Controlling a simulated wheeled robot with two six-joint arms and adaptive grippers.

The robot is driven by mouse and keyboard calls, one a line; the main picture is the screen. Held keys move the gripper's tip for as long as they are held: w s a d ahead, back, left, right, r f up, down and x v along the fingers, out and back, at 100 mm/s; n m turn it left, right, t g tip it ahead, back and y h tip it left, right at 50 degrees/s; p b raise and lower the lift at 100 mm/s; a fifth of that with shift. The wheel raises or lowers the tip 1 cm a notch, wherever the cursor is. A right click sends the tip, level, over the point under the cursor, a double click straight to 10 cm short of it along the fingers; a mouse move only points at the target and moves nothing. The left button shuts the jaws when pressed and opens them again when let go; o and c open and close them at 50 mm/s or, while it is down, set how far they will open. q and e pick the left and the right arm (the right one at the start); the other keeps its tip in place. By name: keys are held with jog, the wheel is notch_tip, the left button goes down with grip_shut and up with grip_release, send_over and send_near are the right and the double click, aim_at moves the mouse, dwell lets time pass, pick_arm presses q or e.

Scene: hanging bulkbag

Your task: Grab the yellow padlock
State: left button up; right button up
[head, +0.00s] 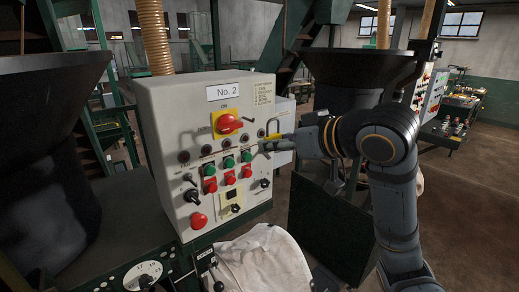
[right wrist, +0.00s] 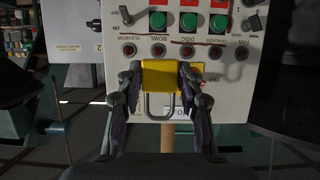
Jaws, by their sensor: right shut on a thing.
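The yellow padlock (right wrist: 172,76) is between the two fingers of my right gripper (right wrist: 158,88) in the right wrist view. Its grey shackle loops toward the bottom of that picture. The right gripper is shut on the padlock. I cannot tell whether the padlock touches the box. My left gripper is not in view.
The grey control box (head: 165,112) carries a red rotary switch on a yellow plate (head: 227,123), coloured buttons and a red stop knob (head: 198,221). A white bag (head: 262,262) stands below. A dark hopper (head: 365,68) is behind my right arm. Open floor lies at the right.

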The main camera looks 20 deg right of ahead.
jog(key=s+d+b, duration=0.3)
jog(key=s+b, duration=0.4)
jog(key=s, duration=0.2)
jog(key=shift+d, duration=0.15)
